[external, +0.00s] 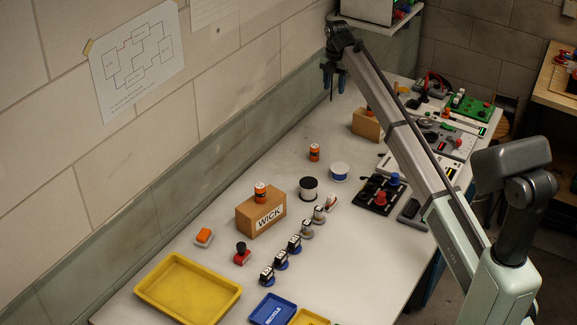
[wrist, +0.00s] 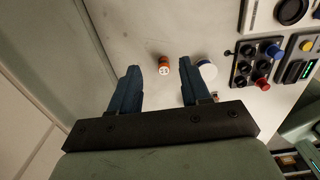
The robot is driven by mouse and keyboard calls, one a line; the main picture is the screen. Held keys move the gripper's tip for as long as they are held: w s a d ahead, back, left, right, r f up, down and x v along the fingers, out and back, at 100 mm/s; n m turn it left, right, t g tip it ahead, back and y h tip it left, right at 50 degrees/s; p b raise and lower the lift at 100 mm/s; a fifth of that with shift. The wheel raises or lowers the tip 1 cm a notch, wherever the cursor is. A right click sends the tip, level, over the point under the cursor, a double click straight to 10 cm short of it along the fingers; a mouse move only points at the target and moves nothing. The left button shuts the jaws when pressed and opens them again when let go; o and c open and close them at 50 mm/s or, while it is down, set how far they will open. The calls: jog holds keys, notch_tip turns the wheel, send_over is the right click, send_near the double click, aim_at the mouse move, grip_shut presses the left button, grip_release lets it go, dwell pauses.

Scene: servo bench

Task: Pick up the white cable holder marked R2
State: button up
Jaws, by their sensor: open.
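I can read no R2 mark in either view, so I cannot tell which thing is the R2 cable holder. Possible candidates are a white spool with a blue band (external: 339,172), also seen beside my right finger in the wrist view (wrist: 207,70), and a white-topped dark spool (external: 308,189). A row of small holders with pale labels (external: 294,244) stands nearer the front, some on blue bases, others grey. My gripper (external: 333,88) is open and empty, high above the far part of the bench. Its two blue fingers (wrist: 157,72) stand wide apart in the wrist view.
An orange cylinder (external: 314,152) stands near the white-blue spool. A cardboard box marked WICK (external: 262,217) carries another orange cylinder (external: 260,192). A yellow tray (external: 188,311) lies in front. A black knob panel (external: 366,202) and electronics line the right side. The wall borders the left.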

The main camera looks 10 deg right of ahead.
jog(key=s+a+f+n, duration=0.1)
jog(key=s+a, duration=0.7)
jog(key=s, duration=0.2)
jog(key=m, duration=0.1)
send_over(331, 195)
notch_tip(331, 195, down, 6)
jog(key=shift+f, duration=6.6)
grip_shut()
